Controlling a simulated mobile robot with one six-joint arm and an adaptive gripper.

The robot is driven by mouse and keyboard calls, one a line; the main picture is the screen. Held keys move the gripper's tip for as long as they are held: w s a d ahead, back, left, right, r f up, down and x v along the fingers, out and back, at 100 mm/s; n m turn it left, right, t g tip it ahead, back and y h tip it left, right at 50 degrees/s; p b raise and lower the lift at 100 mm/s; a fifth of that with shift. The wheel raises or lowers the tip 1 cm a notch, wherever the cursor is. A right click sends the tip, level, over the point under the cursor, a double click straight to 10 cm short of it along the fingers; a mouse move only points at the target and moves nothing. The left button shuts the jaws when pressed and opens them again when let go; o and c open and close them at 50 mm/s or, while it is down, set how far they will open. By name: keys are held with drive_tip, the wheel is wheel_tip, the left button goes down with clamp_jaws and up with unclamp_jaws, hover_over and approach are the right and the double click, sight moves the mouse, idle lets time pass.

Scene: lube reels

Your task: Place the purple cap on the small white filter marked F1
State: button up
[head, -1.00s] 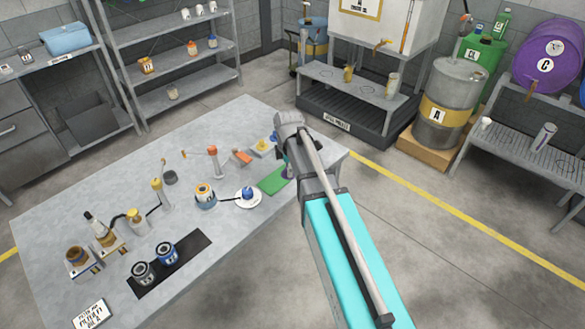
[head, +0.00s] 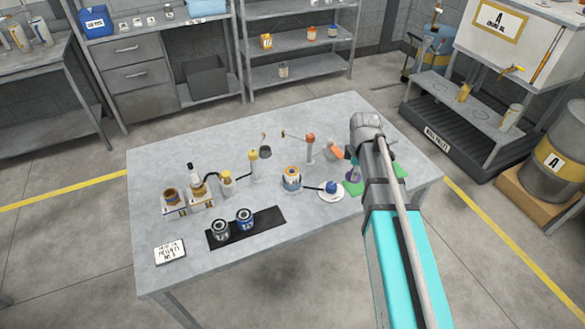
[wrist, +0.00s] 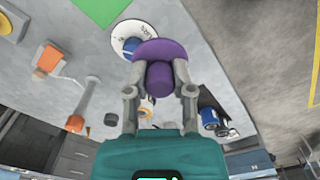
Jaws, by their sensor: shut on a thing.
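The purple cap (wrist: 160,50) is between the two fingers of my gripper (wrist: 160,72) in the wrist view. Its wide flange faces away from the wrist and its narrower knob is between the fingertips. The gripper is shut on it, above the grey table. In the head view my arm hides most of the gripper, and only a sliver of purple (head: 353,174) shows beside it. I cannot make out an F1 mark on anything. Small white items (head: 167,12) stand on the back left bench, too small to read.
The grey table (head: 330,240) holds a green mat (head: 401,169), a white dish (head: 331,198) with a blue item, an orange-topped can (head: 291,179) and a black mat (head: 271,217) with two cans. Several upright tools stand near its middle. Shelves (head: 300,70) stand behind.

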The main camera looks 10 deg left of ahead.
drive_tip(key=s+a+r+p, duration=0.1)
drive_tip(key=s+a+r, duration=0.1)
drive_tip(key=a, duration=0.3)
drive_tip(key=s+a+r+p, duration=0.1)
drive_tip(key=s+a+p, duration=0.1)
drive_tip(key=a, duration=0.3)
drive_tip(key=s+a+r+p, duration=0.2)
drive_tip(key=s+a, duration=0.1)
drive_tip(key=a, duration=0.2)
drive_tip(key=shift+a+r, duration=0.3)
drive_tip(key=shift+w+f, duration=0.1)
drive_tip(key=b, duration=0.9)
hover_over(292, 171)
drive_tip(key=f, duration=0.9)
drive_tip(key=shift+s+d, duration=0.2)
drive_tip(key=shift+s, duration=0.1)
drive_tip(key=shift+w+a+f+b, duration=0.2)
drive_tip(key=shift+w+f+b, duration=0.25)
drive_tip(key=shift+f+b, duration=0.25)
drive_tip(key=shift+s+f+b, duration=0.1)
drive_tip(key=shift+f+b, duration=1.2)
drive_tip(key=shift+b, duration=0.05)
